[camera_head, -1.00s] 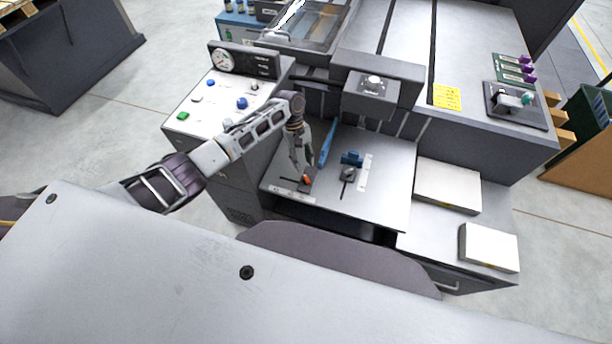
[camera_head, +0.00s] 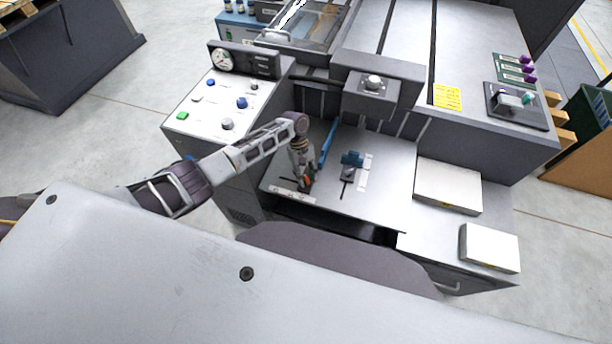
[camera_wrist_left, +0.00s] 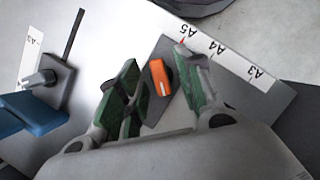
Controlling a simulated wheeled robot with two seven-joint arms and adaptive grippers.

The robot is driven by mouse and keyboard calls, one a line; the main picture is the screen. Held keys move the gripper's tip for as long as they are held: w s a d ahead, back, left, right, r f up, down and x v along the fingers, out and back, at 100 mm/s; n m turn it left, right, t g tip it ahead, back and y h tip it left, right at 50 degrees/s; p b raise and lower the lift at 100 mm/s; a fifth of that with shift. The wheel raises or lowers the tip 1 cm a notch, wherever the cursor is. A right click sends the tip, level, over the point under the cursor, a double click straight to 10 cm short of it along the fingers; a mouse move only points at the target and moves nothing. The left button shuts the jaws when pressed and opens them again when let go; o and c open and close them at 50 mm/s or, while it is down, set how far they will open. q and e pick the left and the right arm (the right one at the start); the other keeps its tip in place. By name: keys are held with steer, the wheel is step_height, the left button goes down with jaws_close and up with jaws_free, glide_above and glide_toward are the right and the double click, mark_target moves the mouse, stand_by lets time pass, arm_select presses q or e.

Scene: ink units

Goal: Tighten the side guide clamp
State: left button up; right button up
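The orange clamp knob (camera_wrist_left: 160,78) has a white mark and sits on a dark grey plate near a white scale strip (camera_wrist_left: 235,62) labelled A5, A4, A3. In the head view the knob (camera_head: 309,181) is a small orange spot by the fingertips, partly hidden. My left gripper (camera_head: 304,180) points down at the feed table's front left. In the left wrist view its green-padded fingers (camera_wrist_left: 163,88) are open, one on each side of the knob. A gap shows on at least the right side; contact on the left cannot be told. My right gripper is not in view.
A blue block (camera_head: 351,158) and a grey knob (camera_head: 348,173) stand on the feed table (camera_head: 385,200) to the right. A blue bar (camera_head: 328,143) rises behind the gripper. A control panel (camera_head: 215,110) is at left, paper stacks (camera_head: 447,184) at right.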

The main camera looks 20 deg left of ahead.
arm_select(q)
jaws_close()
